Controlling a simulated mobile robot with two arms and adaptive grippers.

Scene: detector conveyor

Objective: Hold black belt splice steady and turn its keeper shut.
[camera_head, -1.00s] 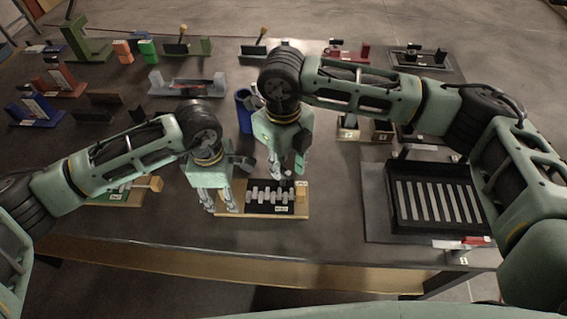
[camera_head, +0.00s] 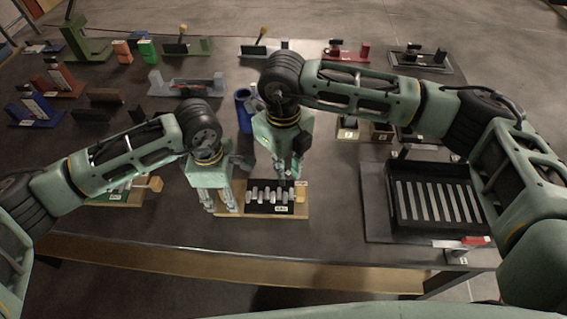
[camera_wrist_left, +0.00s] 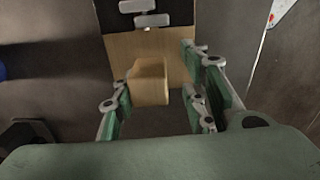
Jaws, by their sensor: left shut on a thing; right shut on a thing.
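The black belt splice (camera_head: 265,209) is a black strip with several pale metal bars on a light wooden board (camera_head: 303,200), near the front of the table. My left gripper (camera_head: 222,207) is at the board's left end. In the left wrist view, my left gripper (camera_wrist_left: 157,103) has its fingers on either side of a wooden grip block (camera_wrist_left: 150,80) on the board and is shut on it. My right gripper (camera_head: 289,178) points down at the splice's far right side, shut on a small part there, apparently the keeper. Its fingers mostly hide that part.
A green splice board (camera_head: 108,199) lies left, partly behind my left arm. A black tray with pale slats (camera_head: 395,205) stands to the right. A blue cylinder (camera_head: 243,110) stands behind the grippers. Coloured fixtures fill the back. Bare table lies in front of the splice.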

